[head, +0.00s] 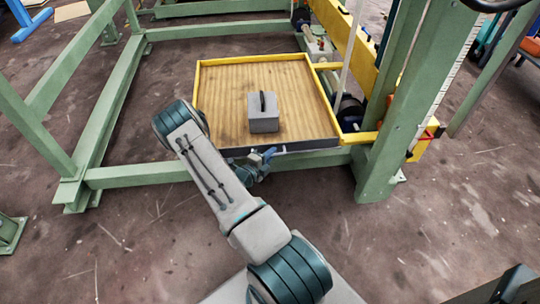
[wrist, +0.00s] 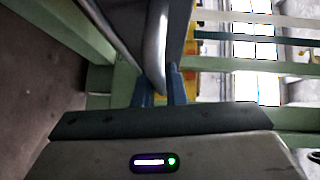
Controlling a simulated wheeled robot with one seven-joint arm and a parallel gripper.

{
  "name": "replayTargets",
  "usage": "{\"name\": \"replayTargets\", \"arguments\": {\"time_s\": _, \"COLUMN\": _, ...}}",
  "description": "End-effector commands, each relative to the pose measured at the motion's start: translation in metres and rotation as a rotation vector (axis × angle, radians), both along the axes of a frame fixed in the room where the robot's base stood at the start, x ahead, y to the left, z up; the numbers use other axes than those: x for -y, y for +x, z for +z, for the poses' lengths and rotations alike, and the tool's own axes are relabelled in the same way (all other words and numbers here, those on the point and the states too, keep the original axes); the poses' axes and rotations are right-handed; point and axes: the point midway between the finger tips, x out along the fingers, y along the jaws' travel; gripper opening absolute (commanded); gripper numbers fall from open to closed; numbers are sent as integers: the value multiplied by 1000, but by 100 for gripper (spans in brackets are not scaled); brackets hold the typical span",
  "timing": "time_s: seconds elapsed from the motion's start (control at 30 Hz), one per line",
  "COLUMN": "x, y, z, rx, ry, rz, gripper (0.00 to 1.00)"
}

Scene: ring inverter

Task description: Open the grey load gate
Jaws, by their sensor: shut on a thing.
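The grey load gate (head: 310,145) is a low dark grey panel along the front edge of the yellow-framed wooden platform. It looks upright and closed. My gripper (head: 264,158) is at the gate's front, left of its middle. In the wrist view my gripper's blue fingers (wrist: 160,88) are shut on a curved, light grey metal handle (wrist: 158,45). The handle stands against a grey panel surface, and its lower end lies between the fingertips.
A grey box (head: 264,118) with a black handle stands on the wooden platform (head: 225,85). Green frame beams (head: 130,176) run below and left of it. A thick green post (head: 385,150) stands at the right. The concrete floor in front is clear.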

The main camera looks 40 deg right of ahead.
Motion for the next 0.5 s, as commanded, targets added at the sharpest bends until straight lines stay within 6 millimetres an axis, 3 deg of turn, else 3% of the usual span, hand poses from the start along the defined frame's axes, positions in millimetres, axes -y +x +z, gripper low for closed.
{"name": "replayTargets", "arguments": {"time_s": 0.5, "x": -9, "y": -13, "z": -31, "rx": 349, "ry": -216, "rz": 3, "gripper": 0}}
